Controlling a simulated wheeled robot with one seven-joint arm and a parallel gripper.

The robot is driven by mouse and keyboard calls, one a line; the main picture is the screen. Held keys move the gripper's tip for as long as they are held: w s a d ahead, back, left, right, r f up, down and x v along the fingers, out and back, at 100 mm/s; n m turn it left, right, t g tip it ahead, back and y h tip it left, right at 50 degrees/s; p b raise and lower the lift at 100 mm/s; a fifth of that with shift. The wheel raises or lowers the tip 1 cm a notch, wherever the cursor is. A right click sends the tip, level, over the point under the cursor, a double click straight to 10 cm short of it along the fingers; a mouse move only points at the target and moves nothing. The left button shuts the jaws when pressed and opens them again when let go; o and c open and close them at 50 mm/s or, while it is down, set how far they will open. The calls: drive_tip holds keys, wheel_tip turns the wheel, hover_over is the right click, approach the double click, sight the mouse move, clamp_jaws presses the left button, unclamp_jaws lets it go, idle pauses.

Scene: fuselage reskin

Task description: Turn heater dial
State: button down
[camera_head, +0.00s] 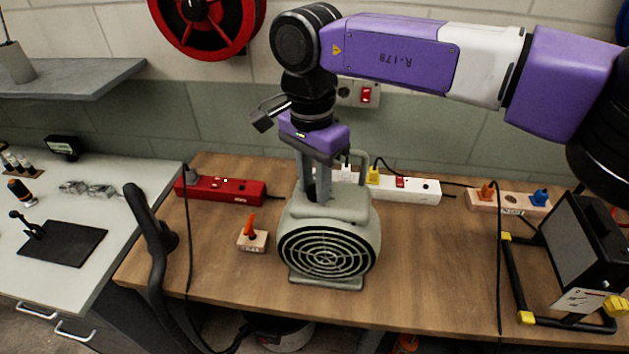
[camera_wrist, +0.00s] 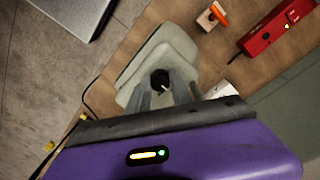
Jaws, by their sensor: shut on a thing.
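The heater (camera_head: 352,207) is a grey-green box with a round black front grille and a handle, standing on the wooden bench. It also shows from above in the wrist view (camera_wrist: 172,45). Its dial (camera_wrist: 160,77) is a small black knob with a light pointer mark on the top face. My gripper (camera_head: 318,192) points straight down over the heater's top. In the wrist view, my gripper's two grey fingers (camera_wrist: 163,93) are shut on the dial, one on each side. In the head view the fingers hide the dial.
A red power strip (camera_head: 222,190) lies left of the heater, a white power strip (camera_head: 412,189) behind it. A small wooden block with an orange switch (camera_head: 252,240) sits at front left. A black work lamp (camera_head: 598,240) stands at the right. Bench between heater and lamp is clear.

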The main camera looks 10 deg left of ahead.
sight(313, 188)
drive_tip(key=shift+n, duration=0.3)
drive_tip(key=c, duration=1.1)
unclamp_jaws()
drive_tip(key=shift+c, duration=0.2)
wheel_tip(313, 188, up, 8)
drive_tip(key=shift+w+a+f+b, duration=0.1)
drive_tip(key=shift+a+b, duration=0.05)
drive_tip(key=shift+b, duration=0.6)
